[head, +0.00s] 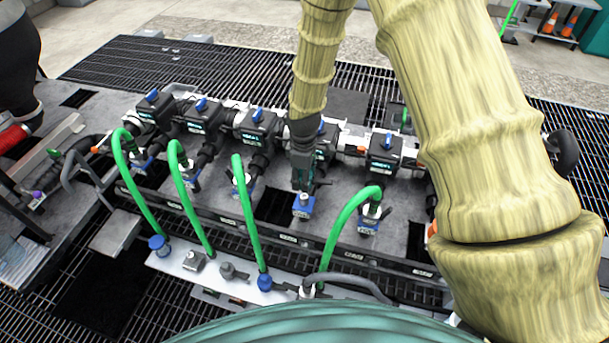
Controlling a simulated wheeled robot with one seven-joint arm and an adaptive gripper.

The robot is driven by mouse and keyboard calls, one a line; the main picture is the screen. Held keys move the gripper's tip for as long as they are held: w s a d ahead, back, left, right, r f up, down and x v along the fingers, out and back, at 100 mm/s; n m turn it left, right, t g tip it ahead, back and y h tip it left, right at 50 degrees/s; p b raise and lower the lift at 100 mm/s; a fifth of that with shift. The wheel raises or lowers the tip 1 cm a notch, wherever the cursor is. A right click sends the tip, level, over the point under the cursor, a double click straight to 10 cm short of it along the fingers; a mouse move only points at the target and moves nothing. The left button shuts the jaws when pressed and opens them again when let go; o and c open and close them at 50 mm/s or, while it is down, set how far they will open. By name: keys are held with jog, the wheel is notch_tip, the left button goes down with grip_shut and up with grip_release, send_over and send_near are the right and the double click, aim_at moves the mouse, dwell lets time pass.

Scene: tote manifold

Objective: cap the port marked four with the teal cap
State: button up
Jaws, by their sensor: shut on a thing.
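My gripper (303,185) points down in the middle of the head view, right over a blue port fitting (303,208), fourth from the left in the row. Its fingers are shut on a small dark teal piece that looks like the teal cap; it is mostly hidden by the fingers. I cannot tell whether the piece touches the port or is just above it. This port has no green hose, unlike the others in the row. Its number marking is too small to read.
Green hoses (249,215) arch up from the other blue fittings, one close on each side of my gripper. Black valve boxes (256,128) with blue handles stand behind. A grey rail (205,268) with fittings runs in front. Dark square openings break the deck.

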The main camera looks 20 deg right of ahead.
aim_at(304, 196)
jog(key=shift+f+b, duration=2.4)
jog(key=shift+f, duration=2.4)
jog(key=shift+f, duration=0.1)
jog(key=o, duration=1.2)
jog(key=shift+c, duration=0.2)
notch_tip(304, 196, up, 12)
